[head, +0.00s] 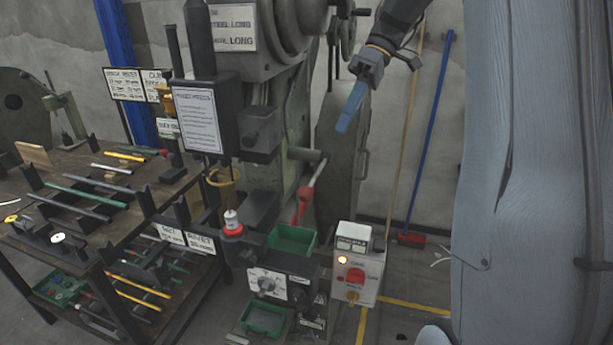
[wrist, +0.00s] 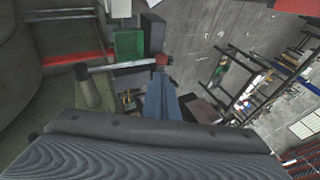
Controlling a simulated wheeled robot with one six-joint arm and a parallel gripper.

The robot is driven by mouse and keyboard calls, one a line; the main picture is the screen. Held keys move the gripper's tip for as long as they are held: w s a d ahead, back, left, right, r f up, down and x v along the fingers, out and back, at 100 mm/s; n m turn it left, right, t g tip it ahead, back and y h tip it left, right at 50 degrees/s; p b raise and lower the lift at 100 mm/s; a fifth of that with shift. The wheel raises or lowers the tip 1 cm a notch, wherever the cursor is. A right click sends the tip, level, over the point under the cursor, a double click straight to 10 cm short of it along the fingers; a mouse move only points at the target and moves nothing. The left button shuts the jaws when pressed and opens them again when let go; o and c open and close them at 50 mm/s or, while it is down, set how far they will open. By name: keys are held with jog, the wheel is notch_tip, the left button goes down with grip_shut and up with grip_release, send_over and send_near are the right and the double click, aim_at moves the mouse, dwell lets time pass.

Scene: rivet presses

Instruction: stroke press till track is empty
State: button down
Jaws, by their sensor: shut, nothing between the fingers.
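The grey rivet press (head: 285,120) fills the middle of the head view. Its lever has a pale shaft and a red grip (head: 302,200), pointing down at the press's right side. In the wrist view the lever shaft (wrist: 115,66) ends in a red tip (wrist: 161,60). My gripper (head: 344,126) has blue fingers, closed together and empty, above and to the right of the lever, apart from it. The fingers also show in the wrist view (wrist: 158,92). A small white and red piece (head: 232,222) stands at the press front. I cannot make out the track or its contents.
A green bin (head: 292,241) sits by the press; another green bin (head: 263,318) is lower. A rack table (head: 70,165) with rods is at left. A broom (head: 428,140) leans on the wall.

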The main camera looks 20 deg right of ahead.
aim_at(310, 187)
jog(key=shift+w+a+r, duration=0.1)
jog(key=shift+a+r, duration=0.05)
jog(key=shift+r, duration=0.05)
jog(key=shift+a+f, duration=0.1)
jog(key=p+x, duration=0.4)
jog(key=x, duration=1)
